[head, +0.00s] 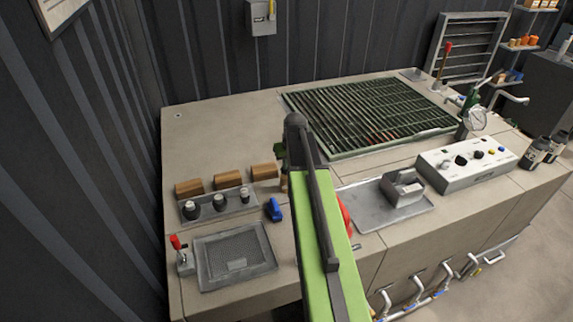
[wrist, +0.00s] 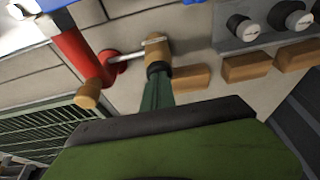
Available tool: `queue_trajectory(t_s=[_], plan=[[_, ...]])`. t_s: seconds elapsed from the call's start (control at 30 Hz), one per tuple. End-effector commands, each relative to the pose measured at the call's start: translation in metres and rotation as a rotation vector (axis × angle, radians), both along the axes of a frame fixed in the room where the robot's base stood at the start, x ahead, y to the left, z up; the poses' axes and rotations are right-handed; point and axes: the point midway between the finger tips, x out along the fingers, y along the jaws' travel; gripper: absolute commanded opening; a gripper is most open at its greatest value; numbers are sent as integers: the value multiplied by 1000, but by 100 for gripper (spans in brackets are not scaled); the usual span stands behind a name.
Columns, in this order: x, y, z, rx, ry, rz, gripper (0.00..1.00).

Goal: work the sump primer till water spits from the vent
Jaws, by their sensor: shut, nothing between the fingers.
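In the wrist view a red cylinder (wrist: 72,55) stands beside a blue part. A thin steel rod (wrist: 127,55) runs from it to an upright wooden grip (wrist: 158,52). A second wooden knob (wrist: 88,96) sits at the cylinder's lower end. My gripper (wrist: 158,72) is shut and empty, its dark tip overlapping the wooden grip in this view; I cannot tell if they touch. In the head view my gripper (head: 281,158) is mostly hidden by my green arm, which also hides most of the red part (head: 345,213). No water or clearly identifiable vent shows.
Wooden blocks (head: 228,179) and a knob panel (head: 217,204) lie left of my arm, with a mesh tray (head: 233,256) in front. A blue item (head: 273,209) lies close by. A gauge (head: 477,120) and white control box (head: 466,163) stand right.

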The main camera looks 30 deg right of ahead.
Motion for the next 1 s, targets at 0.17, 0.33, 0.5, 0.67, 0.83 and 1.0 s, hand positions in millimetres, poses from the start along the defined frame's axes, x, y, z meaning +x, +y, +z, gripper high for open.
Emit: queue_trajectory(t_s=[0.17,0.33,0.5,0.67,0.83,1.0], plan=[[-3,2,19,2,5,1,0],[-3,3,55,0,0,2,0],[-18,5,96,0,-1,0,0],[-28,8,128,-1,-2,0,0],[-33,9,138,-1,-2,0,0],[-33,9,136,-1,-3,1,0]])
